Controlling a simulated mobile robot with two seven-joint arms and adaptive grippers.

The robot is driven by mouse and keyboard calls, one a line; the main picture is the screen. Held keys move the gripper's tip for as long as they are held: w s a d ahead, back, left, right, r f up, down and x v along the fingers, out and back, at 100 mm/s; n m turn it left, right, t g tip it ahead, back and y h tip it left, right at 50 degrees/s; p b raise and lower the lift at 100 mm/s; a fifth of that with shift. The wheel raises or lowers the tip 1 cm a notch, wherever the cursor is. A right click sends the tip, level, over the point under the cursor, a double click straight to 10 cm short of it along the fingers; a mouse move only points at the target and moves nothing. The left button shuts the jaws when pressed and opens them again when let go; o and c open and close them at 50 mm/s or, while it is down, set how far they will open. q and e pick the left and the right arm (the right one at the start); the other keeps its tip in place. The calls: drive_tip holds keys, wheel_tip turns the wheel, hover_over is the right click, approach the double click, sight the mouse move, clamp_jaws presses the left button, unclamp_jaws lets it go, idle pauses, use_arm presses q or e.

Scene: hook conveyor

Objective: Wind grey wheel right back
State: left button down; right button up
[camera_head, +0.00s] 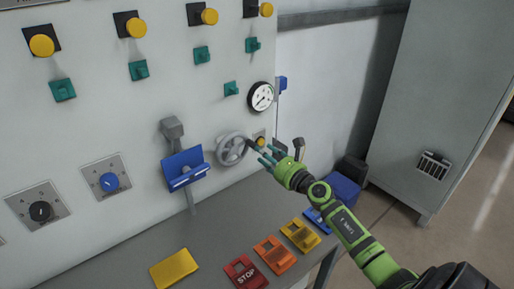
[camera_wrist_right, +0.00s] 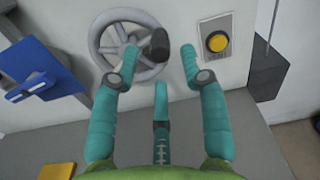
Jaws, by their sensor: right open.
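The grey wheel (camera_head: 231,149) is mounted on the light panel, right of the blue tilted holder. It is a spoked handwheel with a dark crank knob at its right side. In the right wrist view the wheel (camera_wrist_right: 112,42) is at the upper middle, and its black knob (camera_wrist_right: 160,43) sticks out toward the camera. My right gripper (camera_head: 262,152) is just right of the wheel. Its teal fingers (camera_wrist_right: 172,75) are spread, with the knob ahead between the two outer fingertips and no visible grip on it. My left gripper is not in view.
A yellow button (camera_wrist_right: 217,42) sits right of the wheel, close to a fingertip. A blue holder (camera_head: 186,168) is at its left and a gauge (camera_head: 260,96) above. The grey ledge (camera_head: 215,235) below carries yellow, red STOP and orange blocks. A grey cabinet (camera_head: 440,90) stands right.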

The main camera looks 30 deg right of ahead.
drive_tip(key=w, duration=0.4)
drive_tip(key=shift+w+a+f, duration=0.15)
drive_tip(key=shift+a, duration=0.05)
drive_tip(key=c, duration=0.8)
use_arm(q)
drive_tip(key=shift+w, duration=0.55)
use_arm(e)
clamp_jaws()
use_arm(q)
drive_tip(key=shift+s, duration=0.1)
